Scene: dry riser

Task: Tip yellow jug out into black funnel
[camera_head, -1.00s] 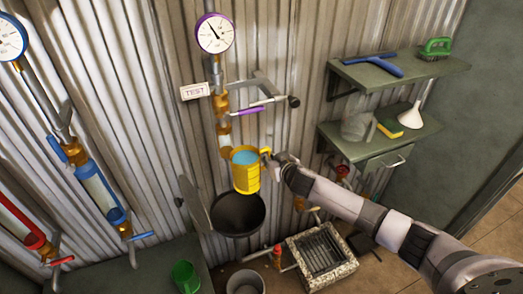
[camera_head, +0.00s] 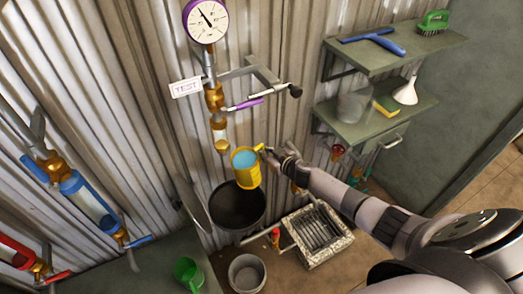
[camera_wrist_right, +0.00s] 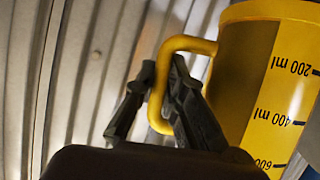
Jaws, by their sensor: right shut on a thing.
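The yellow jug (camera_head: 250,178) holds blue liquid and looks close to upright, with its open top facing up. My right gripper (camera_head: 268,154) is shut on its handle from the right. In the right wrist view, the dark fingers (camera_wrist_right: 165,95) close around the yellow handle, beside the jug wall (camera_wrist_right: 255,75) with its ml marks. The black funnel (camera_head: 232,208), a wide dark bowl, is below the jug in the head view. The jug overlaps its back rim in the picture; the exact height gap cannot be told. My left gripper is not in view.
A pipe with gauge (camera_head: 206,20), purple-handled valve (camera_head: 243,104) and TEST tag (camera_head: 186,87) stands close left of the jug. Shelves (camera_head: 395,55) are at right.

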